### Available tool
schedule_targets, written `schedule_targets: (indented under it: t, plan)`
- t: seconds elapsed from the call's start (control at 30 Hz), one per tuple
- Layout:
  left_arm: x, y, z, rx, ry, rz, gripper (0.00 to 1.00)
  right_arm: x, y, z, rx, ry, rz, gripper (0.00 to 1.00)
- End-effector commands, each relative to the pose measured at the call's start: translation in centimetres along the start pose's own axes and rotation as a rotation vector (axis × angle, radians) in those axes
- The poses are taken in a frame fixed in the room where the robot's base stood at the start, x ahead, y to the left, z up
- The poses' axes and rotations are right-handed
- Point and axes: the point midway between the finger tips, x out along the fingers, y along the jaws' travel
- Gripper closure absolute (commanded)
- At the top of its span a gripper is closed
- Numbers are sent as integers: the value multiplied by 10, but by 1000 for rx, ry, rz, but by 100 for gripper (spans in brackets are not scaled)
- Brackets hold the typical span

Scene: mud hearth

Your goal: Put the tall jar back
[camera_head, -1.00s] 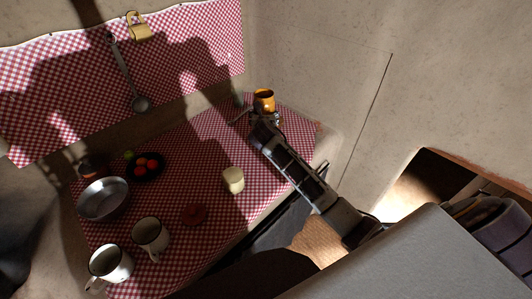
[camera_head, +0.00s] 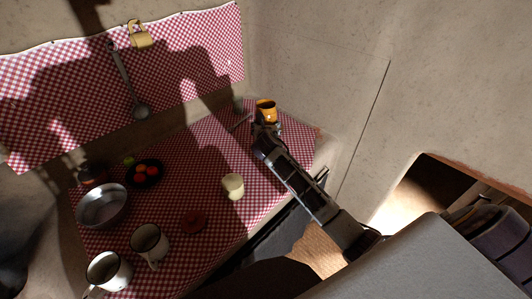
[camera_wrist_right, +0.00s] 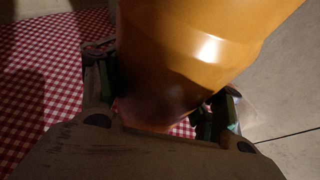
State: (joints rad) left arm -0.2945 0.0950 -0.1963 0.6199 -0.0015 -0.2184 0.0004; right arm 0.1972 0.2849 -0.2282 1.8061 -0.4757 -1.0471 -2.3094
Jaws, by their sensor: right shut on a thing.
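The tall jar, orange-yellow with a dark open top (camera_head: 266,106), is at the far right end of the checked cloth in the head view. It fills the upper middle of the right wrist view (camera_wrist_right: 195,45). My right gripper (camera_head: 266,122) is shut on the jar, one finger on each side of it. The jar's base is hidden behind the gripper, so I cannot tell whether it touches the counter. My left gripper is not in view.
A cream cup (camera_head: 233,186) stands mid-counter. The wall (camera_head: 330,80) rises close behind the jar.

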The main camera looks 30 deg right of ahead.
Motion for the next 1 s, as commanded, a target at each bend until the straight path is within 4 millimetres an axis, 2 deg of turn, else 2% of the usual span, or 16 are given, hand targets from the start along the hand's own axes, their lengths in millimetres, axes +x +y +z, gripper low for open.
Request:
schedule_targets:
  t: [0.4, 0.87, 1.0]
  plan:
    - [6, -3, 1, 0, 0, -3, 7, 20, 0, -49, 1, 3, 0, 67]
    - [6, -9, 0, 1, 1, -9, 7, 22, 0, -54, 0, 0, 0, 67]
    - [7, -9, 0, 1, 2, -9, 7, 26, 0, -63, 1, 3, 0, 67]
